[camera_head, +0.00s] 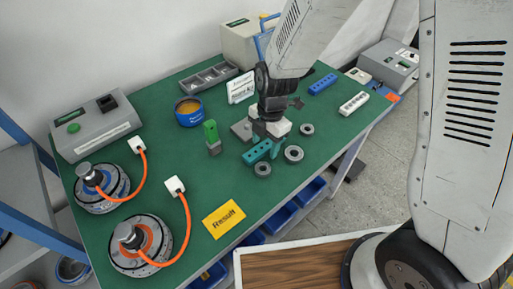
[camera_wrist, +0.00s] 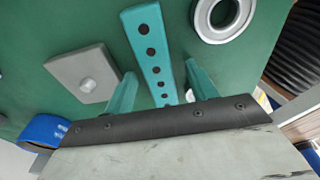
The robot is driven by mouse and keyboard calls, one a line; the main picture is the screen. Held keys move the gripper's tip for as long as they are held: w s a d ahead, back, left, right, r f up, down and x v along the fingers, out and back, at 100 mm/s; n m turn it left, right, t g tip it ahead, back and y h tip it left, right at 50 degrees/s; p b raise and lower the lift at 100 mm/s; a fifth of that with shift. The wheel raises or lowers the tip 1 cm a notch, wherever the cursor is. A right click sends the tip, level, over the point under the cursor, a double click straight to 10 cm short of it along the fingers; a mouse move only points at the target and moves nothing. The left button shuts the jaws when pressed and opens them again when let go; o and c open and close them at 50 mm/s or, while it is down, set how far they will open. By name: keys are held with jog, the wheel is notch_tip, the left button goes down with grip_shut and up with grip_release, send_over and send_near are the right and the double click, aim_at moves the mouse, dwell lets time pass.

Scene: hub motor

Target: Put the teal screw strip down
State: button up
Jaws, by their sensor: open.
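The teal screw strip (camera_wrist: 152,48), a long bar with a row of dark holes, runs between my two teal fingers in the wrist view. In the head view the strip (camera_head: 256,153) appears to lie on the green table top, just below my gripper. My gripper (camera_wrist: 161,72) is open, with a finger on each side of the strip and visible gaps beside it. The strip's near end is hidden by my gripper's dark base bar.
Metal rings (camera_head: 293,154) lie close to the strip. A grey plate with a knob (camera_wrist: 85,75) is left of it. A green block (camera_head: 210,132), a blue strip (camera_head: 322,84) and a white strip (camera_head: 354,103) stand apart. The table's front middle is clear around a yellow Result card (camera_head: 224,218).

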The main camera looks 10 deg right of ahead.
jog(key=c, duration=1.2)
